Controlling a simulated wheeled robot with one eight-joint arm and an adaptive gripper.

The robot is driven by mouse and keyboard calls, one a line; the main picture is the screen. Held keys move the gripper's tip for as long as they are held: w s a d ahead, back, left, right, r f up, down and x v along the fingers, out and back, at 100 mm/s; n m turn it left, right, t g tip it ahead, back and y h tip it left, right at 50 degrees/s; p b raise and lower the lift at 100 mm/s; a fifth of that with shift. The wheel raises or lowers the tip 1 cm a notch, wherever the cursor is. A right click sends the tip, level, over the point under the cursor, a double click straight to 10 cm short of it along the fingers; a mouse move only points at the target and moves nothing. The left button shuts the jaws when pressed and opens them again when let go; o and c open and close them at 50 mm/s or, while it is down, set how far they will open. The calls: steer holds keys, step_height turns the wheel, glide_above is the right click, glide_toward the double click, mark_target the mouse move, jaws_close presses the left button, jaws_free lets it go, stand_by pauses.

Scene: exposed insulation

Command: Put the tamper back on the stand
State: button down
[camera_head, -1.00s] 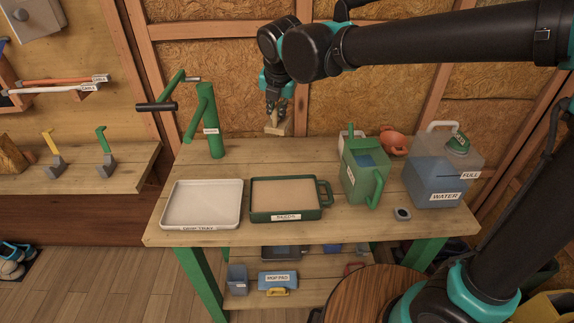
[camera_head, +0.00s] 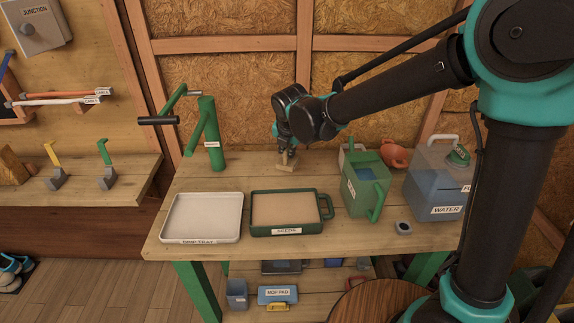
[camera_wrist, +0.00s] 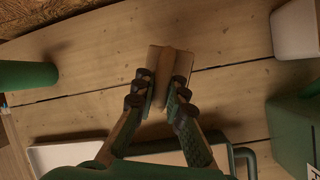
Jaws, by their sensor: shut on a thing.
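The tamper (camera_head: 288,166) is a small pale wooden block with a raised grip, at the back middle of the workbench. My gripper (camera_head: 289,153) points down with its fingers shut on the tamper's grip. In the wrist view the tamper (camera_wrist: 171,58) sticks out beyond the fingertips (camera_wrist: 166,92), over bare planks. The tamper is at or just above the bench top; I cannot tell whether it touches. No separate stand can be made out under it; the fingers hide part of the tamper.
The seed tray (camera_head: 267,229) and white drip tray (camera_head: 240,239) lie in front. A green pump (camera_head: 218,157) stands left. A green watering can (camera_head: 350,208), an orange pot (camera_head: 396,152) and a water container (camera_head: 415,188) stand right. Bare planks surround the tamper.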

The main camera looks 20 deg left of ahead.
mark_target(287, 164)
steer(key=shift+f, duration=2.55)
steer(key=shift+f, duration=0.1)
steer(key=c, duration=1.6)
jaws_free()
steer(key=v, duration=1.2)
